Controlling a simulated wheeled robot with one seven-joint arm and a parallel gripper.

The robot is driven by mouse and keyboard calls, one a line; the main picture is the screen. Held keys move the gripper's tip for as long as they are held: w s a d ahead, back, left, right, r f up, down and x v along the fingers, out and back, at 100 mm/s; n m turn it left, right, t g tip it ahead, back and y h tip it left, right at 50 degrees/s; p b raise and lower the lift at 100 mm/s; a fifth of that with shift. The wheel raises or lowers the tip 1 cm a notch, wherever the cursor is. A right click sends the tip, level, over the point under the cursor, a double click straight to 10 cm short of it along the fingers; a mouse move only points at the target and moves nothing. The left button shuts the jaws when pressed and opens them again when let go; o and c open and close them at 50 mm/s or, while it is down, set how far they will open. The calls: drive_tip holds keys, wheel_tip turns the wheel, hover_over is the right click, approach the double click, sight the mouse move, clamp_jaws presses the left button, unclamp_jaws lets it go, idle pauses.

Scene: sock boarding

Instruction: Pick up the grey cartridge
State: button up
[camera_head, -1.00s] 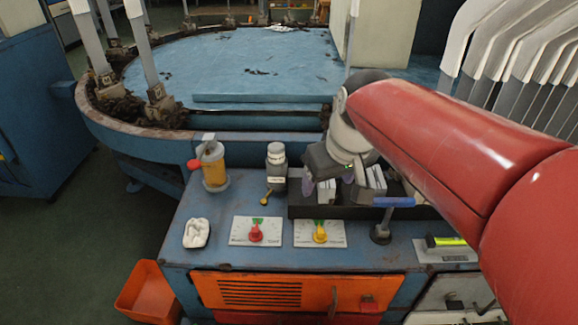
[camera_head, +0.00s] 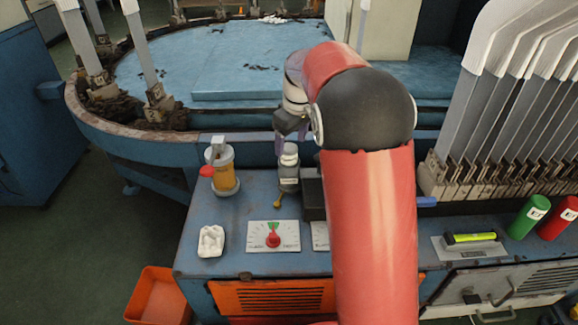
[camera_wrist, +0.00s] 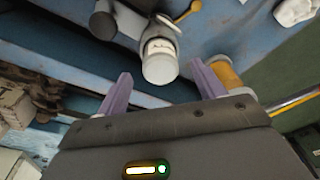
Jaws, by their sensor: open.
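The grey cartridge (camera_head: 289,172) stands upright on the blue bench top, with a pale label on its side. It also shows in the wrist view (camera_wrist: 160,46), top end toward the camera. My gripper (camera_head: 280,146) is open and empty, just above and behind the cartridge in the head view. In the wrist view my gripper (camera_wrist: 160,71) has its two purple fingers apart, with the cartridge's top showing between and beyond them. I cannot tell whether the fingers are level with the cartridge. My arm hides part of the bench to the right.
An amber cylinder (camera_head: 222,172) with a red knob stands close left of the cartridge. A black tray (camera_head: 313,200) is close on its right. A red-knobbed dial plate (camera_head: 273,236) and a white crumpled piece (camera_head: 211,241) lie in front.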

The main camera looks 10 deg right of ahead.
sight(289, 147)
drive_tip(key=f, duration=0.4)
drive_tip(key=shift+w+a+f, duration=0.25)
drive_tip(key=shift+w, duration=0.1)
drive_tip(key=shift+c, duration=0.2)
drive_tip(key=c, duration=1.3)
drive_tip(key=shift+r, duration=0.15)
